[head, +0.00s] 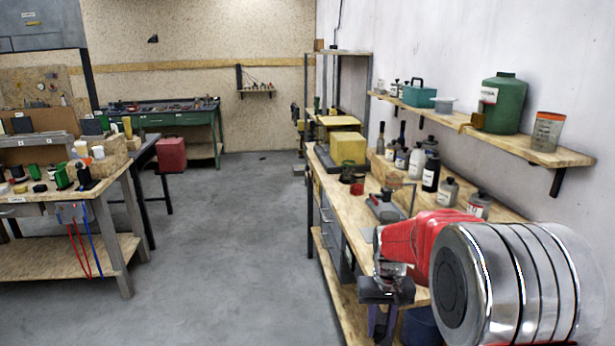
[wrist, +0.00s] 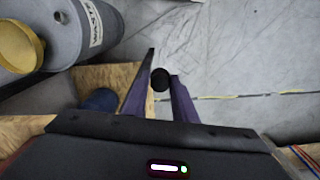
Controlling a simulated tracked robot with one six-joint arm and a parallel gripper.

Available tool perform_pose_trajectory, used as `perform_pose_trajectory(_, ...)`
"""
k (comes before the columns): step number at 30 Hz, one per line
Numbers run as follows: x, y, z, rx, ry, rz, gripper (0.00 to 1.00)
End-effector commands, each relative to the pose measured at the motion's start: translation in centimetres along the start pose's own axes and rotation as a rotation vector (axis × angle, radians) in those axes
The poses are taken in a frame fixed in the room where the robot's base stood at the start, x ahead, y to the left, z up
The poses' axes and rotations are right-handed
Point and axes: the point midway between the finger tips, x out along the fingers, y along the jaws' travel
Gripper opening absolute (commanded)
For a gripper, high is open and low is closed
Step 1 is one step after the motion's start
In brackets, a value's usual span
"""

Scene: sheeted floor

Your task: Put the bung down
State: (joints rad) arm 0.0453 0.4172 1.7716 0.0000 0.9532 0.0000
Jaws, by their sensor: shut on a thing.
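The bung (wrist: 160,79) is a small black round piece in the wrist view, held between the tips of my gripper's two dark purple fingers. My gripper (wrist: 161,84) is shut on it, with grey floor seen beyond. In the head view my gripper (head: 382,318) points down by the front edge of the right-hand workbench (head: 335,195). The bung cannot be made out in the head view.
Bottles and a yellow box (head: 347,148) stand on the workbench. The floor (head: 230,240) between benches is clear.

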Motion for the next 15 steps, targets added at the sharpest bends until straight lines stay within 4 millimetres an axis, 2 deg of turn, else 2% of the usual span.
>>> perform_pose_trajectory(1,0.0,-1.0,0.0,-0.019,0.000,0.000,0.00)
perform_pose_trajectory(5,0.0,-2.3,0.1,-0.042,0.000,0.000,0.00)
perform_pose_trajectory(15,0.0,-2.5,0.1,-0.046,0.000,0.000,0.00)
